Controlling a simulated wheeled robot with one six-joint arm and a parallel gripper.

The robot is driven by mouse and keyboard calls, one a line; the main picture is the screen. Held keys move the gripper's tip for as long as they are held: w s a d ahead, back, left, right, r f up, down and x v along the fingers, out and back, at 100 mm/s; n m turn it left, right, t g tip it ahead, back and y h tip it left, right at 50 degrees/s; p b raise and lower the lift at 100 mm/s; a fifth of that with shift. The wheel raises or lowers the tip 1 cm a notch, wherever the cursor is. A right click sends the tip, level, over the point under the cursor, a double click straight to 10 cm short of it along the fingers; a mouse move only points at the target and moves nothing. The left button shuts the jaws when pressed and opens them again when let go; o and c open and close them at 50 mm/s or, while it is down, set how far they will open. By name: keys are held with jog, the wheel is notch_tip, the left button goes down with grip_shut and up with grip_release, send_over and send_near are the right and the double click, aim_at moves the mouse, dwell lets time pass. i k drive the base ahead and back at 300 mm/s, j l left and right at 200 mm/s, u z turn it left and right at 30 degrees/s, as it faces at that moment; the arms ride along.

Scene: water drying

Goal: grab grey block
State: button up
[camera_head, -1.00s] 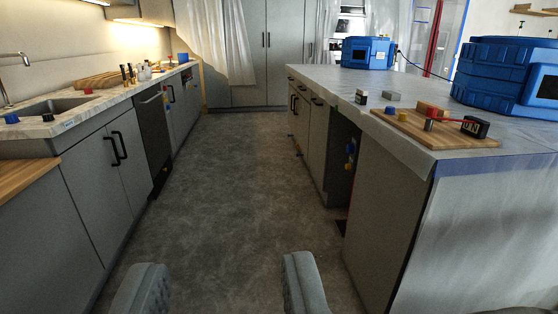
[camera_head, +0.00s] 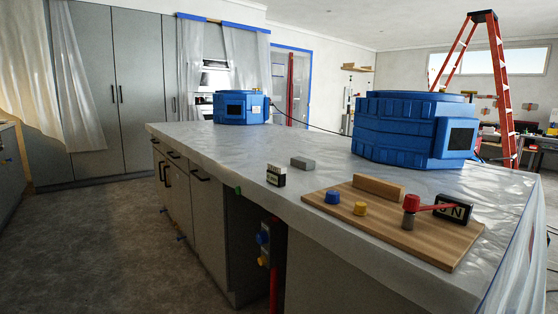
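The grey block (camera_head: 303,163) is a small flat rectangular block. It lies on the plastic-covered island top (camera_head: 225,148), just behind and right of a small dark box with a white label (camera_head: 276,175). Nothing touches the block. My gripper is not in view now, so its distance from the block and its state do not show.
A wooden board (camera_head: 425,232) with a wooden block, blue and yellow knobs and a red-handled lever (camera_head: 412,205) lies at the island's near right. Blue machines stand behind it (camera_head: 410,130) and farther back (camera_head: 241,107). The floor (camera_head: 95,240) left of the island is clear.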

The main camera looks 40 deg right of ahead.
aim_at(303, 163)
jog(key=i+z, duration=0.1)
jog(key=i, duration=0.65)
jog(key=i+j+z, duration=0.1)
jog(key=i, duration=0.65)
jog(key=i+z, duration=0.3)
jog(key=z, duration=0.15)
jog(key=i+j+z, duration=0.1)
jog(key=i+z, duration=0.2)
jog(key=z, duration=0.2)
jog(key=i+j+z, duration=0.2)
jog(key=z, duration=0.25)
jog(key=i+j+z, duration=0.15)
jog(key=i+z, duration=0.25)
jog(key=i+j+z, duration=0.15)
jog(key=z, duration=0.25)
